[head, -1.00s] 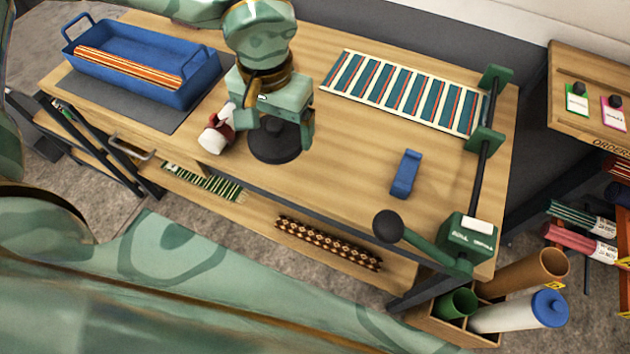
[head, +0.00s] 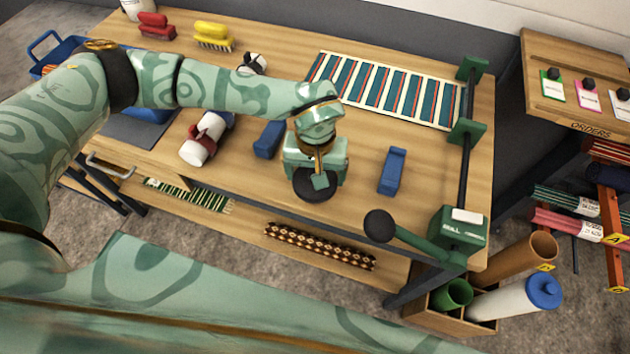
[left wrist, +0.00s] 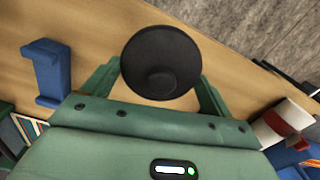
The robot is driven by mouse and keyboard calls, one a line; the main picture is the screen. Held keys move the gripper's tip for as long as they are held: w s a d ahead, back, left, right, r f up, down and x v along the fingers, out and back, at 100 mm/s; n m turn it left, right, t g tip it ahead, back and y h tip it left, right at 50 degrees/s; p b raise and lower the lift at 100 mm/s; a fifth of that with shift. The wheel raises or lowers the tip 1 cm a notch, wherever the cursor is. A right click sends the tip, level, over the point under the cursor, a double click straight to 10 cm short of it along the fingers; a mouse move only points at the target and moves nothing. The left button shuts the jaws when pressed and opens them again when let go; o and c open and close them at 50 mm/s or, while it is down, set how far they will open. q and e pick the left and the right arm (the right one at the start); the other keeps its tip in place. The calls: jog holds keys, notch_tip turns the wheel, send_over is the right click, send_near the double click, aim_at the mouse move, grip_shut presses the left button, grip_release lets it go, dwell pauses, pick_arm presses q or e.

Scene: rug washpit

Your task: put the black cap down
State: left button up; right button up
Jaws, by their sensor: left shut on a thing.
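The black cap (head: 308,190) is a round dark disc under my left gripper (head: 318,176) in the head view, over the front part of the wooden table (head: 240,185). In the left wrist view the cap (left wrist: 161,48) shows its broad dark face with a small round knob, between the two green fingers of the gripper (left wrist: 157,85). The left gripper is shut on the cap. I cannot tell whether the cap touches the tabletop. My right gripper is not in view.
Blue blocks stand left (head: 269,139) and right (head: 392,171) of the cap. A red-and-white item (head: 203,138) lies farther left. A striped runner (head: 385,90) lies behind. A green lever device (head: 458,232) stands at the right edge. Bare wood lies around the cap.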

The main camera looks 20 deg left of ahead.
aim_at(315, 171)
pick_arm(q)
notch_tip(315, 171, down, 4)
jog(key=shift+s+r+b, duration=0.1)
jog(key=shift+r+b, duration=0.1)
jog(key=shift+b, duration=0.15)
jog(key=shift+f, duration=0.15)
jog(key=o, duration=0.8)
notch_tip(315, 171, up, 12)
jog(key=shift+r+p, duration=0.15)
jog(key=shift+p, duration=0.8)
